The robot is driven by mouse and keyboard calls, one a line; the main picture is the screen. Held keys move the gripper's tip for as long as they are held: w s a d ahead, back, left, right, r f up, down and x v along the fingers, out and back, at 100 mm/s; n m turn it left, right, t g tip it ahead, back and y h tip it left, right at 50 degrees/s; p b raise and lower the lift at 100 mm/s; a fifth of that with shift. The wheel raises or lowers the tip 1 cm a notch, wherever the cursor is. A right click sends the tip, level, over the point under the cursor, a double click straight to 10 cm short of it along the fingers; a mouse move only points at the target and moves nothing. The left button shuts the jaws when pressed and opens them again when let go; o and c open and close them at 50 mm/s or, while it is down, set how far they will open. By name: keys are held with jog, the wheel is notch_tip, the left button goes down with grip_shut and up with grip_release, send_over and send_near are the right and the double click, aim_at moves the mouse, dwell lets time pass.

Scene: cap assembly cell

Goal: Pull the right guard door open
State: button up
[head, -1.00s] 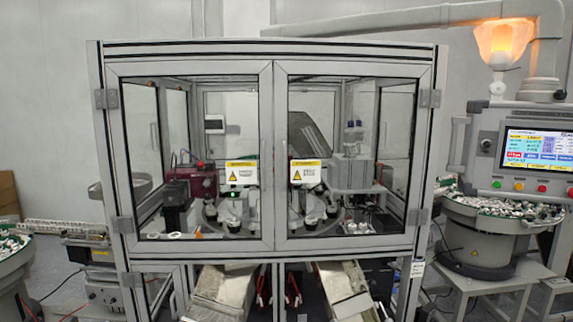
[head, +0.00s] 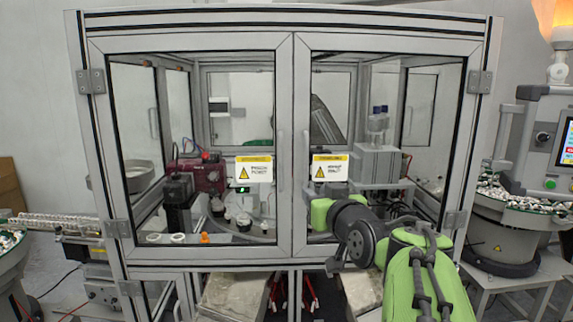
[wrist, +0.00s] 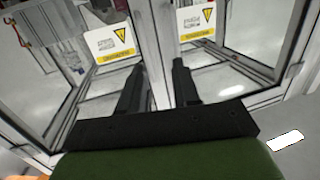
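The right guard door (head: 387,45) is shut, a grey framed clear panel with a yellow and white warning label (head: 329,168). Its slim vertical handle (head: 306,160) is on the inner stile, next to the left door's edge. My arm reaches up from the lower right, and my gripper is in front of the lower inner part of this door, just below the label. In the wrist view, which is turned upside down, my gripper (wrist: 158,72) has its two dark fingers apart, pointing at the door stiles. I cannot tell whether the handle is between them or touched.
The left guard door (head: 185,43) is shut, with its own label (head: 254,169). Hinges (head: 480,82) are on the cabinet's right post. A control panel (head: 555,150) and a bowl feeder (head: 505,235) stand close on the right.

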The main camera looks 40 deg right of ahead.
aim_at(307, 167)
jog(key=shift+t+h, duration=0.3)
jog(key=shift+h, duration=0.1)
jog(key=p+x, duration=0.2)
jog(key=x, duration=0.3)
jog(key=d+r+p+x, duration=0.1)
jog(key=p+x, duration=0.1)
jog(key=x, duration=0.3)
jog(key=s+d+p+x, duration=0.1)
jog(key=p+x, duration=0.1)
jog(key=x, duration=0.3)
jog(key=shift+w+d+r, duration=0.1)
jog(key=shift+d+r, duration=0.2)
jog(key=shift+r, duration=0.1)
jog(key=shift+w+d+f, duration=0.1)
jog(key=shift+w+d, duration=0.1)
jog(key=shift+w, duration=0.2)
jog(key=shift+s, duration=0.1)
grip_shut()
jog(key=shift+f, duration=0.1)
